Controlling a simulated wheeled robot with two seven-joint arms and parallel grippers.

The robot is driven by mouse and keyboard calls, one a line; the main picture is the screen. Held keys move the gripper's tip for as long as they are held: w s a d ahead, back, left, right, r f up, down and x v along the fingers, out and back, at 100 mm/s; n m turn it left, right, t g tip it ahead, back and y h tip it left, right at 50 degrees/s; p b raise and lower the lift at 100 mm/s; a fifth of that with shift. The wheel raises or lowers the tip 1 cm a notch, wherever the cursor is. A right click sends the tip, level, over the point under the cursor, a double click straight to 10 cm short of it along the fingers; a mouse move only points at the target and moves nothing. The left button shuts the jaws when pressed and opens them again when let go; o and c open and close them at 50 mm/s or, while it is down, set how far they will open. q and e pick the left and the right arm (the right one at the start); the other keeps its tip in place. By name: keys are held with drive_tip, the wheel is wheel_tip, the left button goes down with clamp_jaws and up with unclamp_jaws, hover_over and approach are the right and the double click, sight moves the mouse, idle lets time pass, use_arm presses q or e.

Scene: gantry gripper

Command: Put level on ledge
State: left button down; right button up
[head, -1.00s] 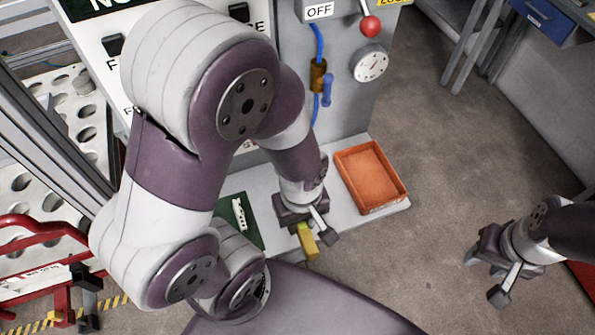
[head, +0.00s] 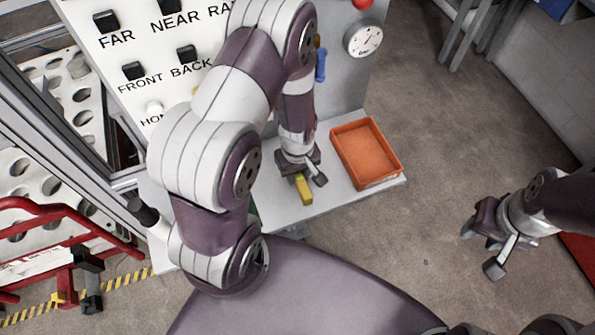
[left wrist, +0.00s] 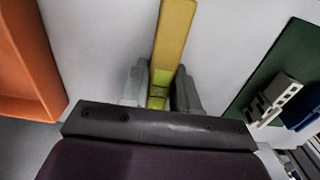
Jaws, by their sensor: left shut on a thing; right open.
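The level is a yellow bar (head: 303,188) with a lighter yellow-green vial part in the middle; it also shows in the left wrist view (left wrist: 174,40). My left gripper (head: 300,175) is shut on it, with a finger on each side of the vial part (left wrist: 159,88). The level is over the light grey ledge (head: 285,211) at the foot of the control panel. I cannot tell whether it touches the ledge. My right gripper (head: 481,225) is open and empty over the floor at the right.
An orange tray (head: 364,152) stands on the ledge, right of my left gripper. A green mat (left wrist: 262,75) with a pale fixture (left wrist: 273,99) lies on the ledge's other side. Ledge between tray and mat is clear. A red rail (head: 60,240) stands at the left.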

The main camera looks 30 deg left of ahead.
use_arm(q)
drive_tip(key=shift+f, duration=0.15)
drive_tip(key=c, duration=0.8)
unclamp_jaws()
drive_tip(key=shift+c, duration=0.2)
drive_tip(key=s+d+r+m, duration=0.1)
drive_tip(key=s+r+m, duration=0.1)
drive_tip(key=r+m, duration=0.3)
drive_tip(key=s+d+r+m+t, duration=0.1)
drive_tip(key=r+m, duration=0.4)
drive_tip(key=r, duration=0.8)
drive_tip(key=shift+s+d, duration=0.25)
drive_tip(key=shift+s, duration=0.2)
